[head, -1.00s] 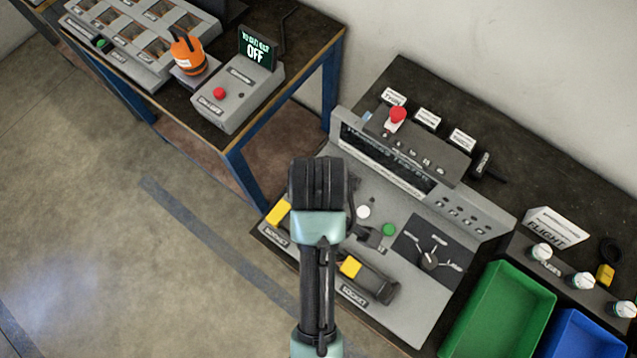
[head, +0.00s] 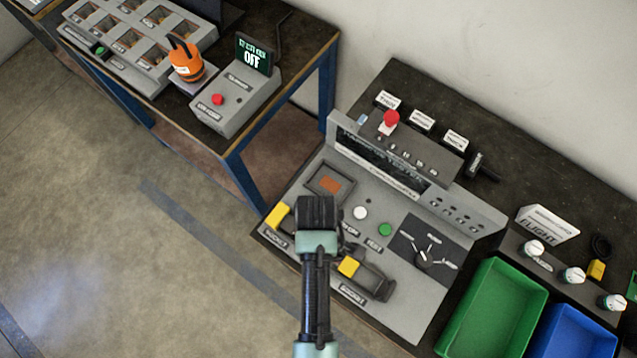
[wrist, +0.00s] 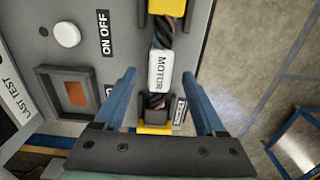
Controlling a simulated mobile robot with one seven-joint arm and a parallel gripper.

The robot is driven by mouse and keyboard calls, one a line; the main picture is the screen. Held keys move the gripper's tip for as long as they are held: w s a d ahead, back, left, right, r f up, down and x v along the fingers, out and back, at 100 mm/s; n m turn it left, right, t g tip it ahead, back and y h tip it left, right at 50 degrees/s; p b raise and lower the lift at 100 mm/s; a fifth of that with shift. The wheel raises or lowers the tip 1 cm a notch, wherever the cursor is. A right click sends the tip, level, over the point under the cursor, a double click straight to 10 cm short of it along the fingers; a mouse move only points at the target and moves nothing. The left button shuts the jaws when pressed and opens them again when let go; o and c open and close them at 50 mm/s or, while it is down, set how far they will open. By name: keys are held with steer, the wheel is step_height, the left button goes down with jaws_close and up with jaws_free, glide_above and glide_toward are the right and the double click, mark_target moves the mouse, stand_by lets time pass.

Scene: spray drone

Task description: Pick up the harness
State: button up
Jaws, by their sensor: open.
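The harness (wrist: 160,70) shows in the wrist view as a dark twisted cable with a white MOTOR label and a yellow connector at each end. It lies across the grey tester (head: 400,300), its connectors in or at the sockets. In the head view the yellow ends (head: 348,266) show, while my arm hides the cable between them. My gripper (wrist: 158,77) is open, its two blue fingers on either side of the harness near the label. A gap shows on both sides. In the head view my arm hides the fingers.
A green bin (head: 492,308) and a blue bin (head: 572,335) stand at right. Open floor lies at left.

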steer(key=shift+f, duration=0.65)
jaws_close()
